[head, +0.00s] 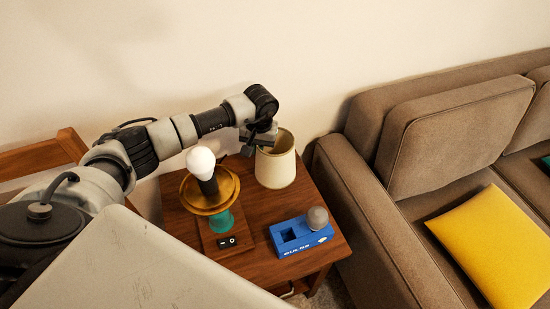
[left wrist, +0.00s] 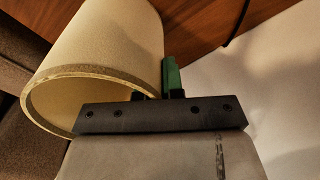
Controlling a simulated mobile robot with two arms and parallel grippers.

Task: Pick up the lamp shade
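The cream lamp shade (head: 276,168) stands on the wooden side table (head: 255,215), its open top facing up. The fingertips are partly hidden, and contact with the wall cannot be made out. The lamp, with a white bulb (head: 201,161), brass dish (head: 212,196) and teal stem (head: 222,222), stands left of the shade. My right gripper is not in view.
A blue box (head: 300,238) with a grey rounded knob (head: 317,217) sits at the table's front right. A brown sofa (head: 350,180) with a yellow cushion (head: 490,245) stands close to the table's right. The wall (head: 300,60) is behind. A wooden chair (head: 40,155) is at left.

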